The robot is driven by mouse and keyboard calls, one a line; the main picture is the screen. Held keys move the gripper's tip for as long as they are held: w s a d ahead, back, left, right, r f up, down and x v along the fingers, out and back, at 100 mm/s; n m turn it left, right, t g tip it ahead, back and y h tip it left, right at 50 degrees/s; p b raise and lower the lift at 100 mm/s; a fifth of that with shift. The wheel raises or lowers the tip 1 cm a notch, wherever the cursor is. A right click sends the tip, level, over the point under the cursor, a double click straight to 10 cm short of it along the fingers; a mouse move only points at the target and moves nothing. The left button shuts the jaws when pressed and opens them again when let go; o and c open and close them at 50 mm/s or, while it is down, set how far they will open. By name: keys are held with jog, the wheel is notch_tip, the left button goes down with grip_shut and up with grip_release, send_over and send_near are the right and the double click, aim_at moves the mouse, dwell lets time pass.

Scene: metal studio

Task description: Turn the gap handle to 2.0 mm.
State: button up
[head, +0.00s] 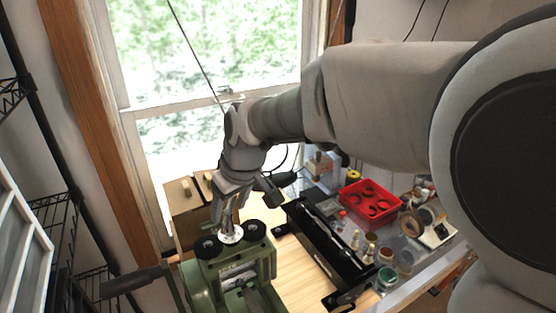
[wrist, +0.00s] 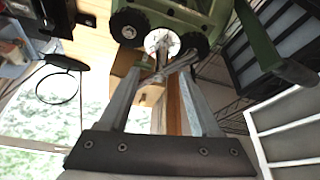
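A green rolling mill (head: 238,268) stands on the bench at the lower middle. On its top, a round white dial (head: 231,235) sits between two black knobs (head: 208,247). The gap handle, a thin metal bar (wrist: 168,68), rises over the dial in the wrist view. My gripper (head: 229,212) points down over the dial in the head view. In the wrist view my gripper (wrist: 162,70) has its fingers apart, with the bar between or just beyond their tips. Contact with the bar cannot be made out. The dial's marks are too small to read.
A long dark crank handle (head: 135,282) sticks out left of the mill. A black tray (head: 335,245) lies to the right. A red bin (head: 368,203) and several jars stand beyond it. Wooden blocks (head: 186,194) stand behind, near the window.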

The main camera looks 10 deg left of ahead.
grip_shut()
jog(key=shift+d+f, duration=0.1)
dwell(1.3)
jog(key=shift+o, duration=0.9)
grip_release()
jog(key=b+v, duration=0.1)
jog(key=v, duration=1.6)
jog(key=shift+r, duration=0.35)
